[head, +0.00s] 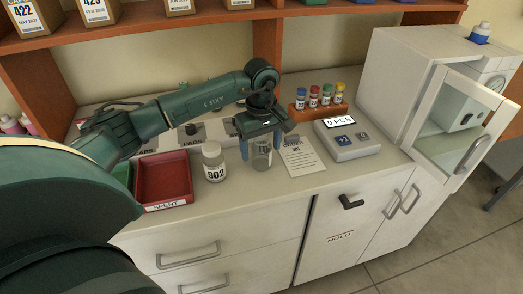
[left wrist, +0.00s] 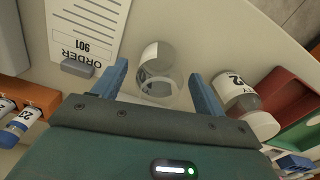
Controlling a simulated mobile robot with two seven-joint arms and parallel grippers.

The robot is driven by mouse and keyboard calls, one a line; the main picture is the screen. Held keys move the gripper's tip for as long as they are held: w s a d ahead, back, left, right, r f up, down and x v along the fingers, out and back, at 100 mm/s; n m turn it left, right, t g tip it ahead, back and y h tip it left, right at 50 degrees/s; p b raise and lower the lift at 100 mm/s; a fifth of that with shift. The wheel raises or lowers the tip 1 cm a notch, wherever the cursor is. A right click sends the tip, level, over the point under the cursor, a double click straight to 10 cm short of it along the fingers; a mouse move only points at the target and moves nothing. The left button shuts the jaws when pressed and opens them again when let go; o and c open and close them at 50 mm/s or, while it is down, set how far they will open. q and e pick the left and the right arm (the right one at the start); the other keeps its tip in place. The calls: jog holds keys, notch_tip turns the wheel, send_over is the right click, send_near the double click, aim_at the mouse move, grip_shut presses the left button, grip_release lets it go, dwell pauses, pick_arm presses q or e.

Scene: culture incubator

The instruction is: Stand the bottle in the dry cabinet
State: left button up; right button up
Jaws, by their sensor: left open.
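In the left wrist view the clear bottle (left wrist: 158,75) shows between the two fingers, with gaps to both. A white-capped bottle labelled 902 (head: 214,164) stands just left of the gripper; it also shows outside the right-hand finger in the left wrist view (left wrist: 235,92). The white cabinet (head: 406,85) at the right has its glass door (head: 467,125) open. My right gripper is not in view.
A red SPENT tray (head: 164,182) lies left of the bottles. An order sheet (head: 301,157), a grey counting device (head: 347,138) and an orange rack of several vials (head: 318,108) stand to the right. A wooden shelf (head: 160,30) with boxes runs above.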

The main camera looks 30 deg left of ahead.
pick_arm(q)
jog(key=shift+f, duration=0.95)
